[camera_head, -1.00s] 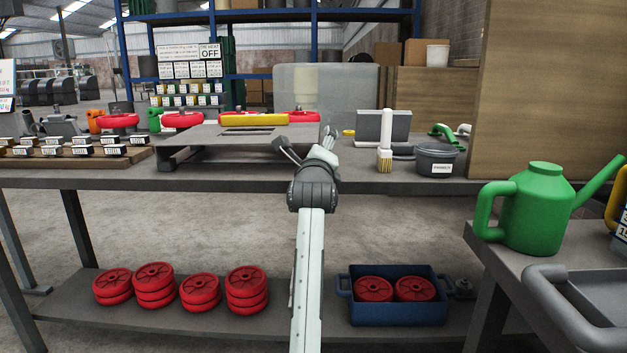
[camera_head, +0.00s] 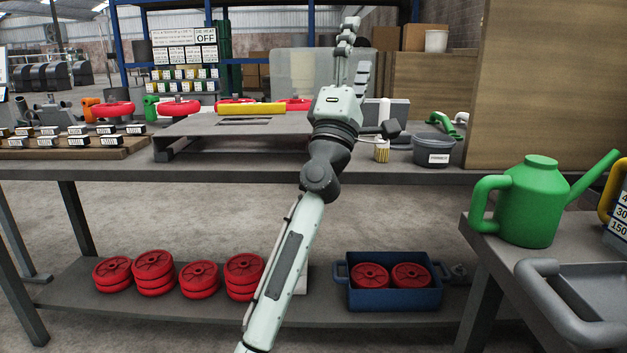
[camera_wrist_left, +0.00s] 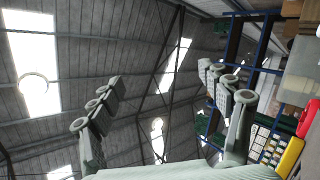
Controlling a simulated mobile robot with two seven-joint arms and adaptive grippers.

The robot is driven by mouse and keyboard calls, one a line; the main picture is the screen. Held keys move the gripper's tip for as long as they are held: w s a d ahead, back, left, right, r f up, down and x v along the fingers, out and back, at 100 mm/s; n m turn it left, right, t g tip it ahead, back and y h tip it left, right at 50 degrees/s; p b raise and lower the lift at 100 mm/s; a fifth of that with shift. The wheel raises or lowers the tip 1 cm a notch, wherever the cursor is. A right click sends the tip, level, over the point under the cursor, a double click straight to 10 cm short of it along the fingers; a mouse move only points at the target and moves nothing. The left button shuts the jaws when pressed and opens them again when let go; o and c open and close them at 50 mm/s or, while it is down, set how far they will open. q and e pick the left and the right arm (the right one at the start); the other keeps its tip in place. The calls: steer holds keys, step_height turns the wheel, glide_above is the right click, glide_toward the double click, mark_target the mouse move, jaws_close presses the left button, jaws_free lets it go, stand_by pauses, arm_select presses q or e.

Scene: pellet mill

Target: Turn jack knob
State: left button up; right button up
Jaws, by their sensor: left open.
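My left gripper (camera_head: 353,58) is above the workbench, in front of the translucent panel, with its fingers pointing up. In the left wrist view its fingers (camera_wrist_left: 160,82) are spread wide with nothing between them, against the roof. No part can be surely told as the jack knob. The yellow bar also shows at the right edge of the left wrist view (camera_wrist_left: 290,158). My right gripper is not in view.
A raised grey plate (camera_head: 215,130) stands on the bench (camera_head: 400,171). A dark tub (camera_head: 433,150) and a brush (camera_head: 382,152) are right of my arm. A green watering can (camera_head: 530,205) stands at the right. Red wheels and a blue crate (camera_head: 395,298) occupy the lower shelf.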

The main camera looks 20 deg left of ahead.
arm_select(q)
steer(key=d+f+m+g+h, duration=0.35)
steer(key=d+m+h, duration=0.25)
steer(key=m, duration=0.5)
steer(key=d+f+m+g+h, duration=0.35)
steer(key=d+m+h, duration=0.2)
steer(key=m, duration=0.55)
step_height(320, 180, down, 17)
steer(key=w+m+g+y+p, duration=0.25)
steer(key=m+g+y, duration=0.3)
steer(key=m, duration=1.05)
steer(key=a+f+m+t+y, duration=0.1)
steer(key=a+f+m+y, duration=0.2)
steer(key=a+m+y, duration=0.55)
steer(key=a+f+m+t+y, duration=0.25)
steer(key=a+m+y, duration=0.2)
steer(key=a, duration=0.75)
steer(key=shift+n+g+y, duration=0.4)
steer(key=shift+n+g, duration=0.1)
steer(key=x, duration=0.6)
steer(key=shift+w+d+f+p, duration=0.1)
steer(key=shift+w+f+p, duration=0.05)
steer(key=shift+w+p, duration=0.15)
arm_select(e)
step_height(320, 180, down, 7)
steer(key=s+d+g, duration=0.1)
